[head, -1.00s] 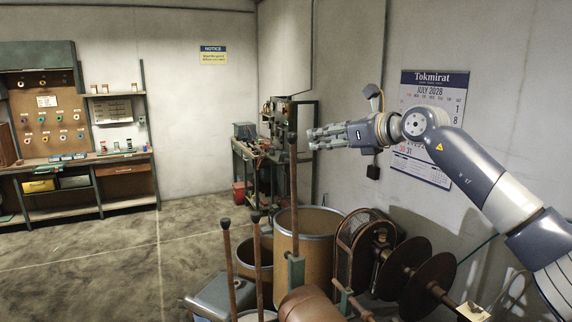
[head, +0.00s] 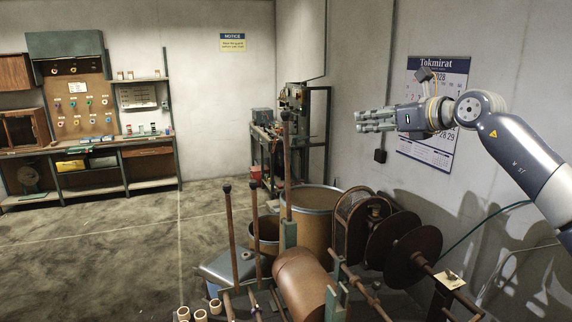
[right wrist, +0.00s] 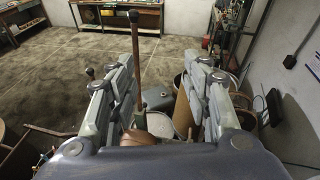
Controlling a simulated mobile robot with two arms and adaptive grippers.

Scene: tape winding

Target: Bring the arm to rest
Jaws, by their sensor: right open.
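My right arm comes in from the right in the head view. Its gripper (head: 375,119) points left, held in the air in front of the wall calendar and above the winding equipment. Its fingers are spread and nothing is between them. The right wrist view shows the two grey finger sets of the right gripper (right wrist: 160,105) apart, with the floor and equipment seen below and beyond. My left gripper is not in the views.
Below stand upright rods (head: 230,225), a large drum (head: 315,220), a copper-brown cylinder (head: 303,285) and dark reels (head: 412,258). A calendar (head: 430,148) hangs on the right wall. A workbench (head: 85,150) stands at the far left. The floor (head: 110,235) between is clear.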

